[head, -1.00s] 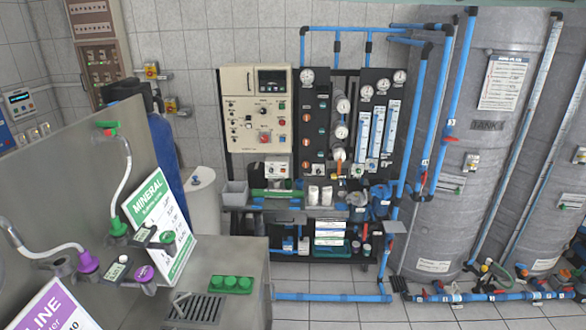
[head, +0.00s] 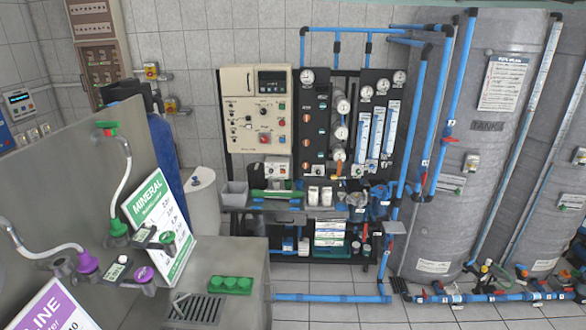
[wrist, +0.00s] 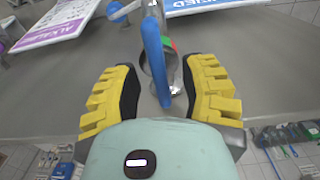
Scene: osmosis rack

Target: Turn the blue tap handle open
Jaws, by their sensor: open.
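The blue tap handle (wrist: 154,62) shows in the wrist view as a long blue lever running down the upper middle of the picture. It lies in the gap between the fingers of my gripper (wrist: 160,84). My gripper is open, with a ridged yellow and black finger on each side of the handle. I cannot tell whether either finger touches it. A metal tap body (wrist: 170,72) with a small green and red mark shows behind the handle and is partly hidden by it. I do not see my gripper or the blue handle in the head view.
In the wrist view, a purple-lettered sign (wrist: 55,25) is at upper left and a blue sign (wrist: 205,3) at upper right. A grey panel (wrist: 265,60) lies behind. In the head view, a pipe rack (head: 345,130) and grey tanks (head: 490,150) stand at the back.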

